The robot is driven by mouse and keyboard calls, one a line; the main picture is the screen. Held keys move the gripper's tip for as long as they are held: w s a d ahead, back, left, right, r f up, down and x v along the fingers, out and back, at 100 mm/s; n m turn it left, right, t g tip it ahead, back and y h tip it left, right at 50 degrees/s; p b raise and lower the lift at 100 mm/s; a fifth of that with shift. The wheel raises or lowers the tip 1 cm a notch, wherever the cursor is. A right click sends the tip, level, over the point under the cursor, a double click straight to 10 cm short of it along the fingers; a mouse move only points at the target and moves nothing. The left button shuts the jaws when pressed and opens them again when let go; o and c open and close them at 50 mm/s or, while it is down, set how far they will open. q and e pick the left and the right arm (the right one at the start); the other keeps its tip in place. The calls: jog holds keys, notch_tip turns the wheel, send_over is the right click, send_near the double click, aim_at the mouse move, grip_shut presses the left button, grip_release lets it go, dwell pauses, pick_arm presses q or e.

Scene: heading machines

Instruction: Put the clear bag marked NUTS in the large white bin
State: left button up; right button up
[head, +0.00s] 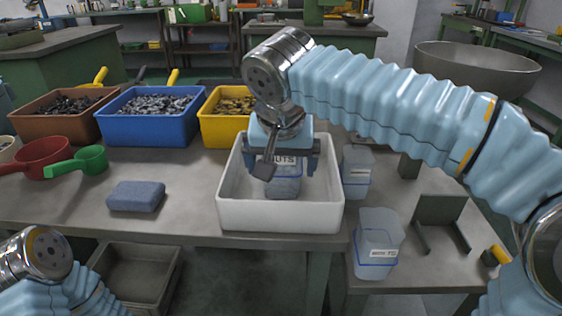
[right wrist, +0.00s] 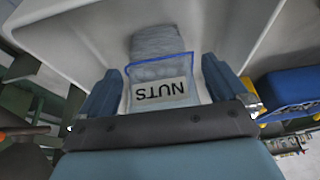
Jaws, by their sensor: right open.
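The large white bin (head: 280,218) stands at the front edge of the table, mid-picture in the head view. The clear bag marked NUTS (head: 284,187) is inside it, its upper part partly hidden by my right gripper. In the right wrist view the bag (right wrist: 160,90) shows its label upside down and a blue seal line. My right gripper (head: 283,165) is over the bin, pointing down. Its jaws are open, one finger on each side of the bag's top, seen in the right wrist view (right wrist: 162,68). My left gripper is not in view.
Brown (head: 62,122), blue (head: 148,130) and yellow (head: 222,131) bins of small metal parts stand behind. A blue sponge (head: 136,197) and green scoop (head: 88,161) lie left. Other clear containers (head: 377,240) (head: 356,172) and a metal stand (head: 438,220) are right.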

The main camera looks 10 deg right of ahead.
jog(key=p+v, duration=0.2)
jog(key=v, duration=1)
jog(key=shift+r, duration=0.1)
